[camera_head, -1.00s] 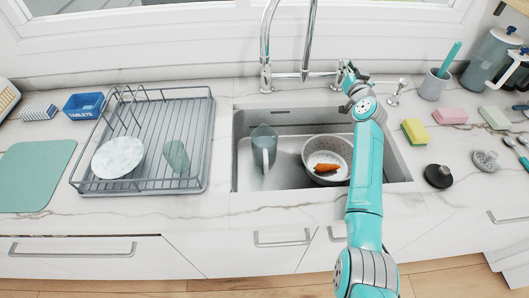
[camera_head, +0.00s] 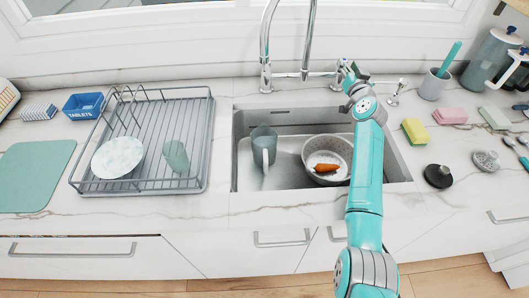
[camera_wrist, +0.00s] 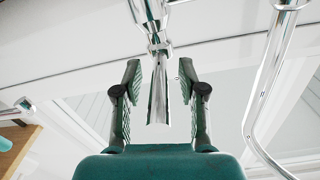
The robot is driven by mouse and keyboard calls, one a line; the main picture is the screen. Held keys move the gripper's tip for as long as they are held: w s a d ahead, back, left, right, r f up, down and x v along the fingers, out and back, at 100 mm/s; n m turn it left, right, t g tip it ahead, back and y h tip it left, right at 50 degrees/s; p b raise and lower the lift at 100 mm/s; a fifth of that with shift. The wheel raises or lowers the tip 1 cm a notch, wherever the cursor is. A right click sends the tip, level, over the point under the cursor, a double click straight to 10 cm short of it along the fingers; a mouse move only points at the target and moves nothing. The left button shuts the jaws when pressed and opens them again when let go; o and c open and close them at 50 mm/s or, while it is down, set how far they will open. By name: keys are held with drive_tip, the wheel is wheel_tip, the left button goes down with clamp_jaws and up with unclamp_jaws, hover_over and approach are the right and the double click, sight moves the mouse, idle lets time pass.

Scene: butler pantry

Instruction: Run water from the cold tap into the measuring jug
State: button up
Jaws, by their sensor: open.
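The measuring jug (camera_head: 257,148), clear grey with a pale handle, stands in the left part of the sink. The chrome tap (camera_head: 265,50) rises behind the sink in a tall arch. A narrow gap shows on each side of the lever. In the head view my gripper (camera_head: 345,72) partly hides this lever. No water stream is visible.
A colander (camera_head: 310,152) with a carrot (camera_head: 327,167) sits right of the jug. Another chrome fitting (camera_head: 397,92) stands right of my gripper. A dish rack (camera_head: 208,150) is left of the sink. A yellow sponge (camera_head: 415,131) and black stopper (camera_head: 438,176) lie to the right.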

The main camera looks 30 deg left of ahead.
drive_tip(key=shift+r, duration=3.45)
drive_tip(key=shift+d, duration=0.1)
